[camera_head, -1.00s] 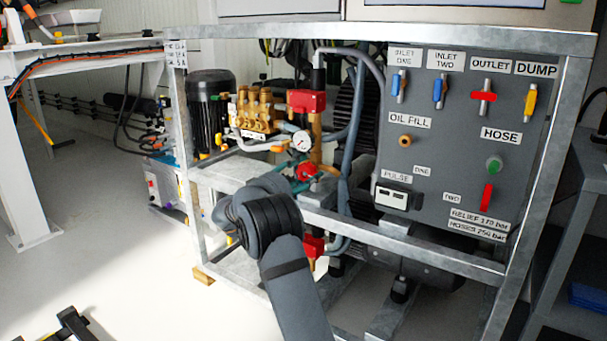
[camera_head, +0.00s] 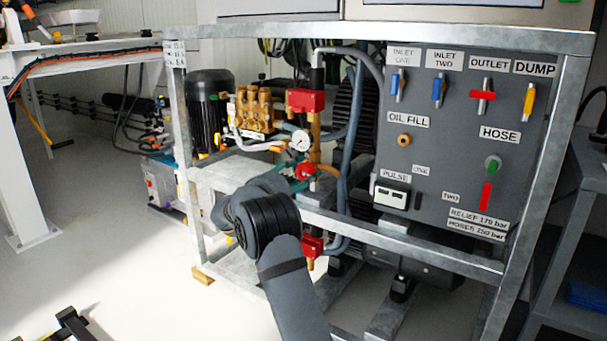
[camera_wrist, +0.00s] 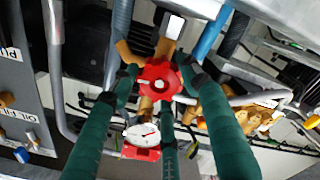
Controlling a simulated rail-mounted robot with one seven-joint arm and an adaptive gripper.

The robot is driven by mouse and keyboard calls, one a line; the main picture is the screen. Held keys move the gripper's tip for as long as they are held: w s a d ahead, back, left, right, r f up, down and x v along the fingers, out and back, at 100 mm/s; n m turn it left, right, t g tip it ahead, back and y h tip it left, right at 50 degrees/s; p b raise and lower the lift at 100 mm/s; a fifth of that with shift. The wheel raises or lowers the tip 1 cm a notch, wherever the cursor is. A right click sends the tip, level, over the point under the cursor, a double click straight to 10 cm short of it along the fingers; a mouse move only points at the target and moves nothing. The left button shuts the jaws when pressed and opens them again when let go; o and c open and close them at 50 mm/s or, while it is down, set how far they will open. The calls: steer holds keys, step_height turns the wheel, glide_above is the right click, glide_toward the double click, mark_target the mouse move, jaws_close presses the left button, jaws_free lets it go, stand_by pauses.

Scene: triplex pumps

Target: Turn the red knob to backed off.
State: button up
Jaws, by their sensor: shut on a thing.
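The red knob (camera_wrist: 160,80) is a lobed handwheel with a pale centre, on brass pipework inside the metal frame. In the head view the knob (camera_head: 305,171) shows below the pressure gauge (camera_head: 301,140), with my arm in front and to the left. My gripper (camera_wrist: 160,84) has green fingers, seen in the wrist view. Their dark tips sit around the rim of the knob and are shut on it. In the head view, teal finger parts show beside the knob, and the rest of my gripper is hidden by my arm.
The galvanised frame (camera_head: 440,243) has a rail crossing in front of the pump. A grey panel (camera_head: 455,140) with labelled valves stands at right. Brass pump heads (camera_head: 255,110) and a black motor (camera_head: 209,100) stand left. Hoses run close to the knob.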

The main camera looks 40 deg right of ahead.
steer(key=shift+w+a+r+n, duration=0.15)
steer(key=shift+w+a+n, duration=0.1)
steer(key=shift+w+n, duration=0.05)
steer(key=n, duration=0.8)
steer(key=shift+a+n+p, duration=0.1)
steer(key=shift+n+p, duration=0.2)
steer(key=shift+p, duration=0.05)
steer(key=n, duration=0.2)
steer(key=n+p, duration=0.1)
steer(key=n, duration=0.1)
steer(key=n+p, duration=0.1)
steer(key=n, duration=0.1)
steer(key=shift+f, duration=0.35)
steer(key=shift+f+n+p, duration=0.2)
steer(key=shift+n+p, duration=0.4)
steer(key=shift+n, duration=0.3)
steer(key=shift+s+f+n, duration=0.1)
steer(key=shift+f+n, duration=0.05)
steer(key=shift+n, duration=0.15)
steer(key=o, duration=0.9)
steer(key=shift+o, duration=1)
steer(key=shift+s+d, duration=0.1)
steer(key=shift+d, duration=0.1)
